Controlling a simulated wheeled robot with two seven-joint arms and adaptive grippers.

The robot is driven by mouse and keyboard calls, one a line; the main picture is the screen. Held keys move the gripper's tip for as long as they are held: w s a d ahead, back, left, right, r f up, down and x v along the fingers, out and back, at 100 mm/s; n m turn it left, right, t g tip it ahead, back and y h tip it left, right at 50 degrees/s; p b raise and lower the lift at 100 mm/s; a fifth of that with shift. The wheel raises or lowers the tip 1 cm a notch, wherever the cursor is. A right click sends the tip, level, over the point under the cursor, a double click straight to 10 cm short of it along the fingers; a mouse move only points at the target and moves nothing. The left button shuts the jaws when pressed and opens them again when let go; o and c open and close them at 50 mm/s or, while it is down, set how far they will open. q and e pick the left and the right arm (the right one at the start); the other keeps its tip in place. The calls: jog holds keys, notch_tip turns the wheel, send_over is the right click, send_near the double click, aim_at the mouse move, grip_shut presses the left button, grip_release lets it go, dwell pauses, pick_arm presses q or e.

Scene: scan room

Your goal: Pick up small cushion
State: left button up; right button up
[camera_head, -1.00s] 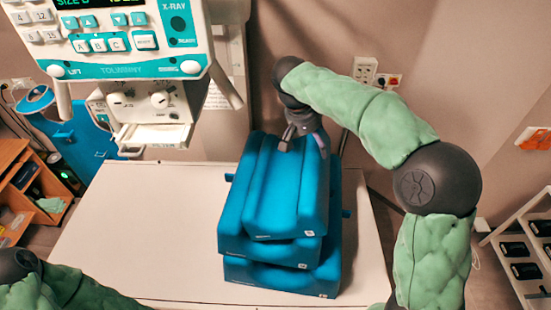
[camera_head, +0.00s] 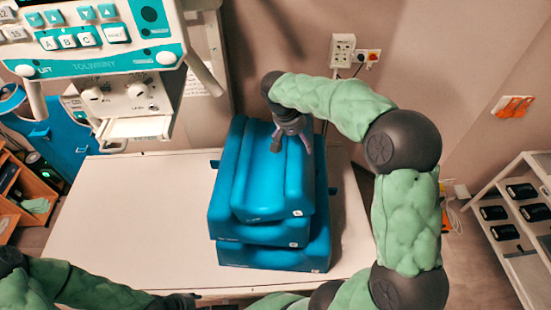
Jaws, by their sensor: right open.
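A stack of blue cushions stands on the white table (camera_head: 120,215). The small cushion (camera_head: 268,185) lies on top, with a raised rim along its sides. A wider middle cushion (camera_head: 228,225) and a bottom cushion (camera_head: 285,260) show below it. My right gripper (camera_head: 291,145) is open over the far part of the small cushion, fingers pointing down. I cannot tell whether the fingers touch it. My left gripper (camera_head: 190,299) is partly seen low at the table's front edge, away from the stack; its jaws are unclear.
An X-ray console (camera_head: 95,45) with a small open tray (camera_head: 135,128) hangs at the upper left, close to the stack. A shelf rack (camera_head: 520,225) with dark items stands at the right. The table's left half is clear.

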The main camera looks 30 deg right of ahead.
jog(key=shift+w+d+f, duration=0.1)
jog(key=shift+d+f, duration=0.15)
jog(key=shift+f, duration=0.4)
jog(key=c, duration=1.6)
